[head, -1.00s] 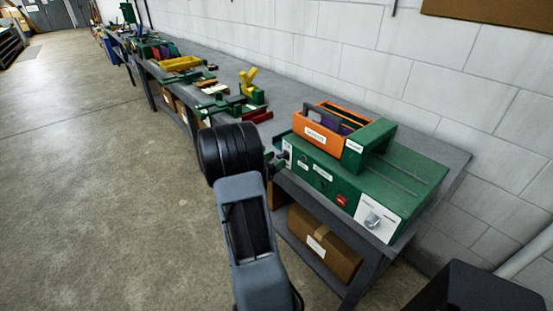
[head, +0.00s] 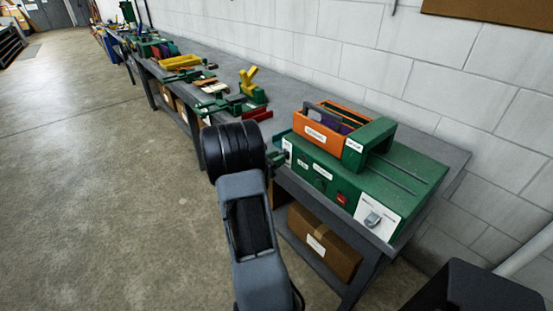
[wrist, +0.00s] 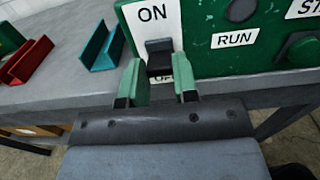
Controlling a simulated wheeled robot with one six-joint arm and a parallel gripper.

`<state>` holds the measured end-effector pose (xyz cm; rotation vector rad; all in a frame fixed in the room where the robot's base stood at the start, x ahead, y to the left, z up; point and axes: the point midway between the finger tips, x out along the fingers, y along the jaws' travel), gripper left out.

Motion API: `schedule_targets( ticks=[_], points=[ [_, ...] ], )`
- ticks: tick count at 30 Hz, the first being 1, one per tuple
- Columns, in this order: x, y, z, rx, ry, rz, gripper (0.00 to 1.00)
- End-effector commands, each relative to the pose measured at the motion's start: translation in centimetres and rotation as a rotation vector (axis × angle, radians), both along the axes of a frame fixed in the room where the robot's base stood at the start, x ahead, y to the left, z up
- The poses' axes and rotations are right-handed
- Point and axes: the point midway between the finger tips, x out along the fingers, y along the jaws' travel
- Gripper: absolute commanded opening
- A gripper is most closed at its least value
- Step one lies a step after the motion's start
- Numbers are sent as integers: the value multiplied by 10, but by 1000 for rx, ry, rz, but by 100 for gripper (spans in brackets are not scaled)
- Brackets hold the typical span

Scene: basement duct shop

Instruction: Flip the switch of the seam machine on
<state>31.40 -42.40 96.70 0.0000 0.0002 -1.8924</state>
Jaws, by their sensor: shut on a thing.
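The seam machine (head: 400,178) is a green box at the near end of the bench. Its switch is a black lever (wrist: 159,56) on a white plate (wrist: 144,32), seen in the wrist view. ON is readable above the lever, and the OFF label below is mostly hidden by the lever and fingers. I cannot tell which way the lever is tipped. My gripper (wrist: 160,82) has its green fingers on either side of the lever's lower part, shut on it. In the head view my gripper (head: 277,159) is at the machine's left front end, partly hidden by my wrist.
An orange tray (head: 318,136) sits on top of the machine. The front panel also has a red button (head: 341,198) and a lever on a white plate (head: 373,218). A cardboard box (head: 325,245) is under the bench (head: 290,95). Open floor lies left.

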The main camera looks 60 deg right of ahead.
Motion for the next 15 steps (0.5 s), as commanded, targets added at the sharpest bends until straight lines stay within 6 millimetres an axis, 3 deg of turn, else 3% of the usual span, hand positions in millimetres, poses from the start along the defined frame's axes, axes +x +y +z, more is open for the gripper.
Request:
schedule_targets(
  ticks=[6, 15],
  points=[
    [-1, -1, 12, 92, -33, -2, 4],
    [-1, -2, 8, 182, -59, -1, 4]
  ],
)
